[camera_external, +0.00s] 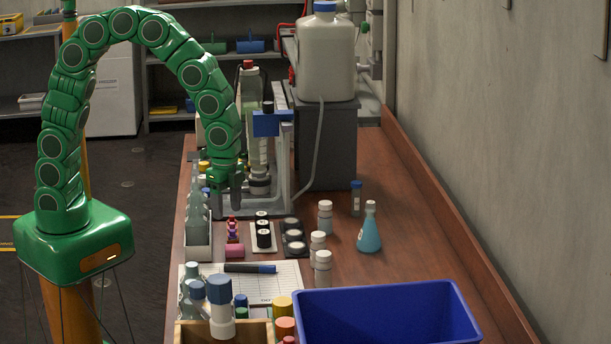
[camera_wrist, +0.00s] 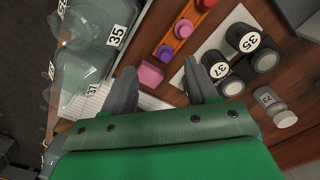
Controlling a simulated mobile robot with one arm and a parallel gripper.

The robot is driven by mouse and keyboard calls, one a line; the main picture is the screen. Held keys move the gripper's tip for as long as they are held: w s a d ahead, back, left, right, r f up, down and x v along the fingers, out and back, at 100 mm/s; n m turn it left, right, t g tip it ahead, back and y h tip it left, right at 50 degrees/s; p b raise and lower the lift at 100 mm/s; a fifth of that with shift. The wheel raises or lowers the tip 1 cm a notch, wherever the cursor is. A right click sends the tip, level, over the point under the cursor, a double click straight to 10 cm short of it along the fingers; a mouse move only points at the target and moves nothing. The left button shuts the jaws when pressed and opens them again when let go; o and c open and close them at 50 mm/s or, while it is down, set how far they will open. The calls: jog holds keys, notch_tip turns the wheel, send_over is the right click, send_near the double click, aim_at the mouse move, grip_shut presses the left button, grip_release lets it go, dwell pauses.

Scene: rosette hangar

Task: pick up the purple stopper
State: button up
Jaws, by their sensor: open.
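The purple stopper (camera_wrist: 165,52) is a small round piece on a narrow orange strip (camera_wrist: 173,44), at one end of a row with red and pink stoppers. In the external view it is a tiny purple spot (camera_external: 232,236) among the small red and purple pieces. My gripper (camera_external: 228,205) points down above and behind this row. In the wrist view my gripper (camera_wrist: 160,65) is open and empty, with the stopper just beyond the fingertips, between their lines. A pink cylinder (camera_wrist: 150,74) lies between the fingertips in the picture, close to the purple stopper.
Black-capped jars (camera_external: 264,235) stand on a pale plate right of the stoppers. Clear bottles (camera_external: 197,222) stand in a tray at the left. A pen (camera_external: 250,268) lies on a sheet in front. A blue bin (camera_external: 400,310) and a blue flask (camera_external: 369,235) are further right.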

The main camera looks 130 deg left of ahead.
aim_at(233, 235)
jog(key=shift+w+a+f, duration=0.1)
jog(key=shift+w+f, duration=0.05)
jog(key=shift+f, duration=0.9)
jog(key=shift+w+a+f, duration=0.1)
jog(key=shift+w+f, duration=0.1)
jog(key=shift+f, duration=0.8)
jog(key=shift+w+a+f, duration=0.1)
jog(key=shift+w+f, duration=0.05)
jog(key=shift+f, duration=0.9)
grip_shut()
